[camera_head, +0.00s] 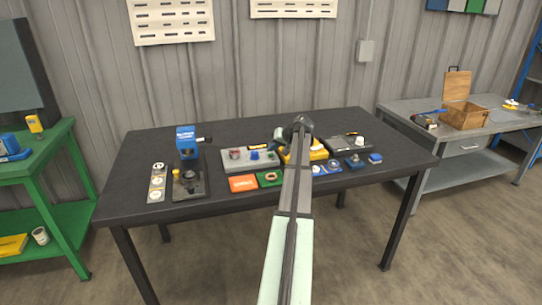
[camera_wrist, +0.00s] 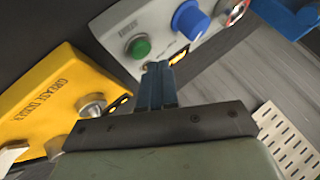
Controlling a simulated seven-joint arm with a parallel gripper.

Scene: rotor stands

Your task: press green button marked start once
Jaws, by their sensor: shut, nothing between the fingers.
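The green button (camera_wrist: 138,47) is a round dome in a dark collar on a light grey panel (camera_wrist: 118,30), seen in the wrist view. I cannot read a marking on it. My gripper (camera_wrist: 157,66) is shut and empty, its blue-grey fingers together. In the wrist view its tips lie just below and right of the button, seemingly apart from it; the height gap is hard to judge.
A blue knob (camera_wrist: 190,19) and a red-ringed control (camera_wrist: 236,12) sit on the same panel. A yellow grease unit (camera_wrist: 42,98) with a metal knob (camera_wrist: 90,106) stands beside it. Other devices and small plates crowd the dark table (camera_head: 130,177); its front left is clear.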

